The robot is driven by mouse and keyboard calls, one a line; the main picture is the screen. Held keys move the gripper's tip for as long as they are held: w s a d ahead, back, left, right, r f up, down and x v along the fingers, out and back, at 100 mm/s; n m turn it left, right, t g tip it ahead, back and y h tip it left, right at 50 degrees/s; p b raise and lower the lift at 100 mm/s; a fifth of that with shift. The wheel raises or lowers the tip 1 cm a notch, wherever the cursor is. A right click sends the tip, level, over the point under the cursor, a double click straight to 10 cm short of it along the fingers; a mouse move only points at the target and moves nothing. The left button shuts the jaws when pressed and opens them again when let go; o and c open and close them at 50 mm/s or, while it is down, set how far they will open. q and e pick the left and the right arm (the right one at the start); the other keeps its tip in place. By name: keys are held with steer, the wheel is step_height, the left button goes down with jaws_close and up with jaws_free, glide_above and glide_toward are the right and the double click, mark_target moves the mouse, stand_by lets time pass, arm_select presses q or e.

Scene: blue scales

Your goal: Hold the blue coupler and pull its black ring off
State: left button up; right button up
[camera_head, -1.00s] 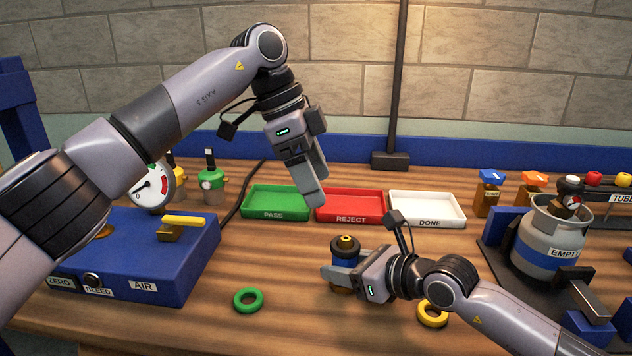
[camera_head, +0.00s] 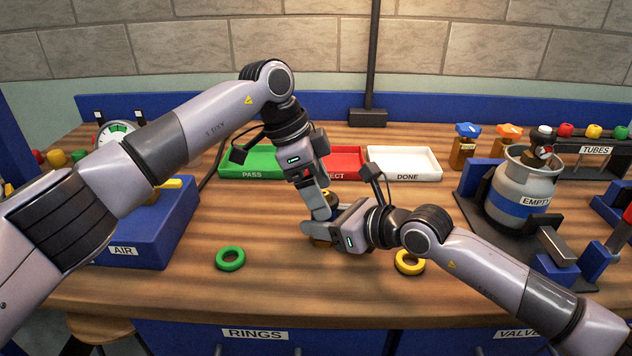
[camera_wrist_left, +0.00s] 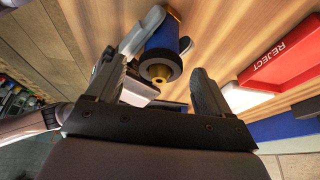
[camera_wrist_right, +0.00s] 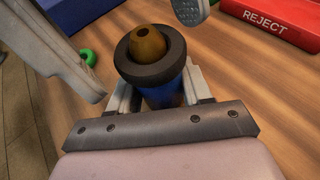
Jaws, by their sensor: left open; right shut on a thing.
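The blue coupler (camera_wrist_right: 163,96) stands upright on the table, with a brass tip (camera_wrist_right: 150,42) on top. The black ring (camera_wrist_right: 136,68) sits around its upper end, below the tip. My right gripper (camera_head: 318,233) is shut on the coupler's body, below the ring. My left gripper (camera_head: 328,212) is open above the coupler. In the left wrist view, its fingers stand on either side of the black ring (camera_wrist_left: 160,68), with gaps visible. In the head view the coupler is mostly hidden by my two grippers.
A green ring (camera_head: 230,258) and a yellow ring (camera_head: 409,262) lie at the front. Green PASS (camera_head: 250,174), red REJECT (camera_head: 343,176) and white DONE (camera_head: 405,177) trays stand behind. A blue AIR box (camera_head: 150,240) is at left, a grey EMPTY canister (camera_head: 520,188) at right.

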arm_select(q)
steer(key=shift+c, duration=0.4)
steer(key=c, duration=1)
steer(key=shift+r, duration=0.15)
steer(key=shift+r, duration=2.45)
arm_select(e)
steer(key=o, duration=1.3)
